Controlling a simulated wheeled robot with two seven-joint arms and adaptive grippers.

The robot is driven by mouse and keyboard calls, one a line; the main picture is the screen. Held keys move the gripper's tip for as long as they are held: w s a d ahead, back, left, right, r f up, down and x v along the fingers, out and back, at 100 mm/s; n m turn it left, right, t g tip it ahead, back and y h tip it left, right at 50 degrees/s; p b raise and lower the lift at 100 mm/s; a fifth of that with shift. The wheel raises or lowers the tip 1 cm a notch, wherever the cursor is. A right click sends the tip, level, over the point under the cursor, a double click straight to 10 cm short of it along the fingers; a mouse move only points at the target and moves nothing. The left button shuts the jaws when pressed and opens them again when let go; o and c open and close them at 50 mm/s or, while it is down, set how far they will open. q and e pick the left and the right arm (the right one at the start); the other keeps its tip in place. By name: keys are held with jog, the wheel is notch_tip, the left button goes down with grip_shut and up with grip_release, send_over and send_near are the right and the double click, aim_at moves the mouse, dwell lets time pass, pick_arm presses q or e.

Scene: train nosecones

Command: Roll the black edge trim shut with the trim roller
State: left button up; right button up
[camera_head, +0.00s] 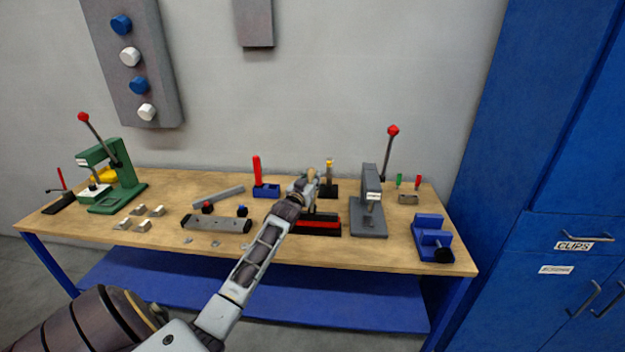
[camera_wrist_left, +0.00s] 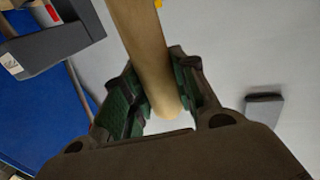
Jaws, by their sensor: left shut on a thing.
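My left gripper (camera_head: 308,184) reaches over the workbench from the front. It is shut on a tan, wooden-looking handle, which I take to be that of the trim roller (camera_head: 311,173). In the left wrist view the handle (camera_wrist_left: 140,45) runs between the green-padded fingers (camera_wrist_left: 163,100). The roller's working end is not clear in either view. Below the gripper, a black piece with a red strip (camera_head: 320,224) lies on the bench, partly hidden by my arm. I cannot tell whether its black edging is the trim, or whether the roller touches it. My right gripper is not in view.
On the workbench (camera_head: 160,238), a grey lever press (camera_head: 369,205) stands close right of the gripper, with a blue fixture (camera_head: 431,238) beyond. A grey plate (camera_head: 217,223) lies left, and a green press (camera_head: 112,180) stands far left. Blue cabinets (camera_head: 560,180) close off the right side.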

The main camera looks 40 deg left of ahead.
pick_arm(q)
jog(key=shift+s+a+f, duration=0.1)
jog(key=shift+a, duration=0.15)
jog(key=shift+s+a+p, duration=0.35)
jog(key=shift+s+a, duration=0.1)
jog(key=shift+a, duration=0.3)
jog(key=shift+s+a, duration=0.1)
jog(key=shift+a, duration=0.1)
jog(key=shift+s, duration=0.1)
dwell(0.6)
jog(key=shift+s+a+f, duration=0.1)
jog(key=shift+a, duration=0.1)
jog(key=shift+s+a+p, duration=0.5)
jog(key=shift+s+a, duration=0.1)
jog(key=shift+a, duration=0.35)
jog(key=shift+s+a, duration=0.15)
jog(key=shift+a, duration=0.05)
